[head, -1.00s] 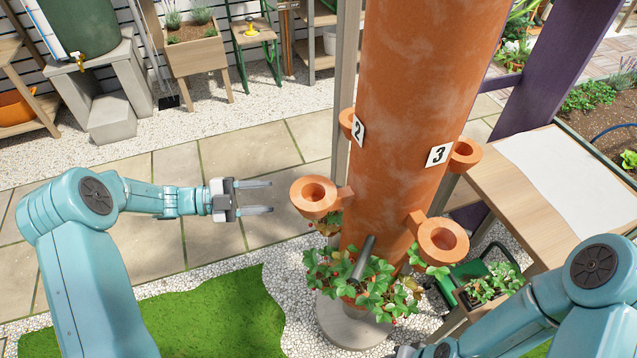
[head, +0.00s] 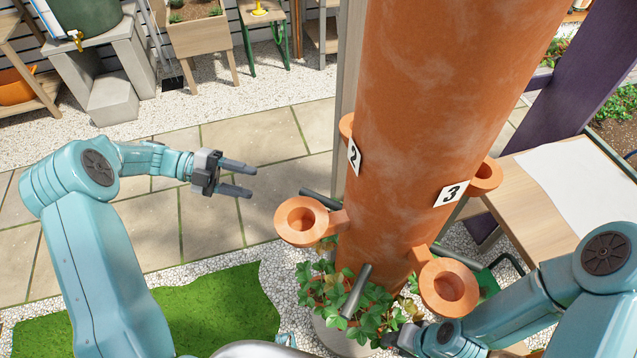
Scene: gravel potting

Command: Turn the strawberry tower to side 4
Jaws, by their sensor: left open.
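The strawberry tower (head: 430,120) is a tall terracotta column right of centre. Plate 2 (head: 354,157) shows on its left part and plate 3 (head: 451,194) on its right part. Orange cup holders stick out at left (head: 283,232) and right (head: 432,297). Grey rods stick out low down, one at the front (head: 355,291) and one at the left (head: 319,199). Strawberry plants (head: 368,318) grow at the foot. My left gripper (head: 247,181) is open and empty, left of the tower and apart from it. My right gripper (head: 392,340) is low by the leaves; its jaws are unclear.
A wooden table with a white sheet (head: 585,185) and a purple post (head: 590,75) stand at the right. A grey post (head: 347,85) stands behind the tower. Paving (head: 150,215) and grass (head: 215,315) lie open at the left. A water barrel (head: 85,15) stands at the back left.

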